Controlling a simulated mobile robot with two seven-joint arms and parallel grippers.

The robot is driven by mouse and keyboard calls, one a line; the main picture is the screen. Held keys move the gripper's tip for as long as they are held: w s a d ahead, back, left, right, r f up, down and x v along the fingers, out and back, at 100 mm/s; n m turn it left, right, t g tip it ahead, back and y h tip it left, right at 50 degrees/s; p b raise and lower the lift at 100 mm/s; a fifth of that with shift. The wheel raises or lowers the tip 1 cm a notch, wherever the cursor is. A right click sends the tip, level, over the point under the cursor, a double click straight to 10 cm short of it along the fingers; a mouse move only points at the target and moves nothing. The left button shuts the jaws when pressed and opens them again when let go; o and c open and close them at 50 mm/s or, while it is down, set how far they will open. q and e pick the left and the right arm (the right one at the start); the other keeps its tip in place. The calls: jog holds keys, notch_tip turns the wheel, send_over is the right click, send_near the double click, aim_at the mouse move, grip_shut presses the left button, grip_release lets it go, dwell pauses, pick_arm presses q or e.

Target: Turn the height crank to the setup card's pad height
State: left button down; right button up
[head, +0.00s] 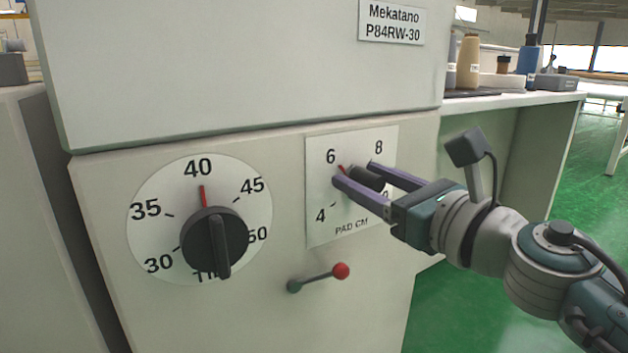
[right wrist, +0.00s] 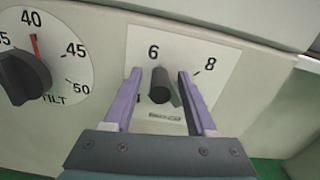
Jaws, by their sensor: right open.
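The white PAD CM plate (head: 323,228) is on the machine front, with 4, 6 and 8 readable. Its dark knob (head: 368,177) is partly covered by my right gripper. A red mark on it lies near the 6. My right gripper (head: 356,173) is open, with a finger on each side of the knob. In the right wrist view, the knob (right wrist: 160,86) stands between the spread fingers, with gaps on both sides. A small crank handle with a red ball (head: 341,271) is below the plate. My left gripper is out of view. I see no setup card.
A TILT dial (head: 146,235) with a black knob (head: 213,245) is on the left, its red mark at 40. A bench (head: 520,100) with bottles stands behind right. Green floor lies open at right.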

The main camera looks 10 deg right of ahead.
grip_shut()
dwell(0.4)
jog(key=shift+d, duration=0.1)
